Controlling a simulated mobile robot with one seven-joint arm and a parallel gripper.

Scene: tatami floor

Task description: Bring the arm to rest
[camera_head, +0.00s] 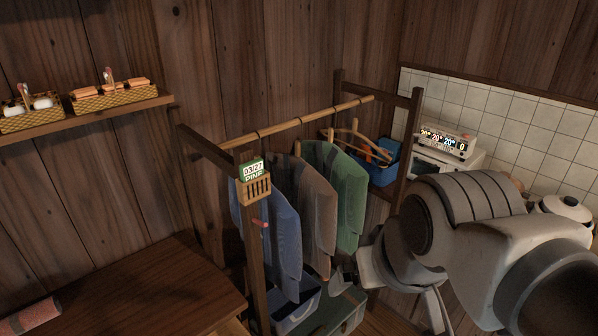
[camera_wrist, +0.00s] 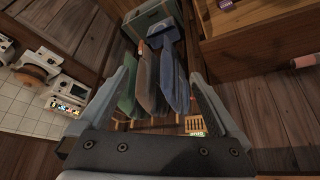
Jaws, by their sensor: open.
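My arm reaches in from the right side of the head view, large and grey. My gripper (camera_head: 388,296) points down and away, in front of the garment rack and to the right of the hanging clothes. In the wrist view my gripper (camera_wrist: 163,70) has its two fingers spread wide apart with nothing held between them. The green garment (camera_wrist: 128,92), the brown garment and the blue garment show beyond the gap between the fingers. I cannot tell the exact distance to them.
The wooden rack (camera_head: 252,262) holds the blue (camera_head: 268,225), brown (camera_head: 316,205) and green (camera_head: 345,190) garments. A blue basket (camera_head: 378,172) of hangers sits behind. A wall shelf (camera_head: 120,108) bears baskets. A wooden bench (camera_head: 120,290) stands at left, and a white pot (camera_head: 566,208) at right.

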